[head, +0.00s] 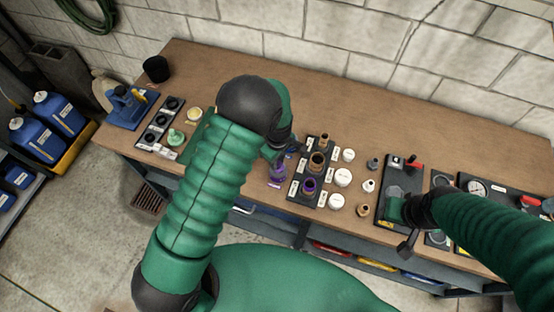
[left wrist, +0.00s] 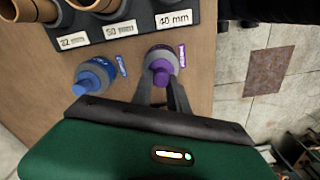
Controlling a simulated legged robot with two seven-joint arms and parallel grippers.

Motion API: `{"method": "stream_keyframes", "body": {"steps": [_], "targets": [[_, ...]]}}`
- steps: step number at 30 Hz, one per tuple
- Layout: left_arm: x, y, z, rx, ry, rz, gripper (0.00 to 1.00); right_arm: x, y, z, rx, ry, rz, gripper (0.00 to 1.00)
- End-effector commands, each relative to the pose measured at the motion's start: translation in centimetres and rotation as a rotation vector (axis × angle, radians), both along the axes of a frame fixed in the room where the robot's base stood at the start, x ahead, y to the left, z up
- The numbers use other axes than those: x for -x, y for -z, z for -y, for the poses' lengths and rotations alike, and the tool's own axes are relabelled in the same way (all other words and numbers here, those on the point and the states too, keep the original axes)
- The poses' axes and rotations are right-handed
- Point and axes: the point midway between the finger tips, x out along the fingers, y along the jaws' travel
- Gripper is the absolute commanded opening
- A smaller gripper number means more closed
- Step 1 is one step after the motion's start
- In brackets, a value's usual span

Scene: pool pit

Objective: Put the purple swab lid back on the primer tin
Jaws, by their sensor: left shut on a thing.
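The primer tin (head: 277,173) is purple and stands on the bench just left of the black fitting rack. My left gripper (head: 282,152) is over it, largely hidden by my own forearm and wrist. In the left wrist view the purple swab lid (left wrist: 160,66) with its grey collar is between the two fingers of my left gripper (left wrist: 163,88), which is shut on it. The lid lines up over the tin, but I cannot tell whether it is seated or slightly above. My right gripper (head: 405,235) is at the right, by a black board; its jaws are unclear.
A blue tin with a blue lid (left wrist: 95,76) stands close beside the purple one. The black rack (head: 296,190) holds brown pipe fittings, with white caps (head: 343,177) to its right. A blue clamp (head: 130,105) stands at the far left. Bare bench lies behind the rack.

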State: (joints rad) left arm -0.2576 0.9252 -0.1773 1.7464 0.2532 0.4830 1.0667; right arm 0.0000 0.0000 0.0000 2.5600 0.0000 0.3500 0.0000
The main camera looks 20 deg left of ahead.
Motion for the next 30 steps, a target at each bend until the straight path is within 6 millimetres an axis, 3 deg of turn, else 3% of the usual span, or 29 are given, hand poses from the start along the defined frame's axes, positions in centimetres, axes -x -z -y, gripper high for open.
{"method": "stream_keyframes", "body": {"steps": [20, 21, 27, 30], "targets": [[0.02, 0.46, 0.01, 0.0, 0.0, 0.0, 0.0, 0.0, 0.18, 0.0, 0.0, 0.0, 0.0, 0.36], [0.02, 0.46, 0.01, 0.0, 0.0, 0.0, 0.21, 0.0, 0.18, 0.0, 0.0, 0.0, 0.0, 0.36], [0.03, 0.46, 0.01, 0.0, 0.0, 0.0, 0.46, 0.0, 0.18, 0.0, 0.0, 0.0, 0.0, 0.36], [0.03, 0.46, 0.01, 0.0, 0.0, 0.0, 0.46, 0.0, 0.18, 0.0, 0.0, 0.0, 0.0, 0.36]]}}
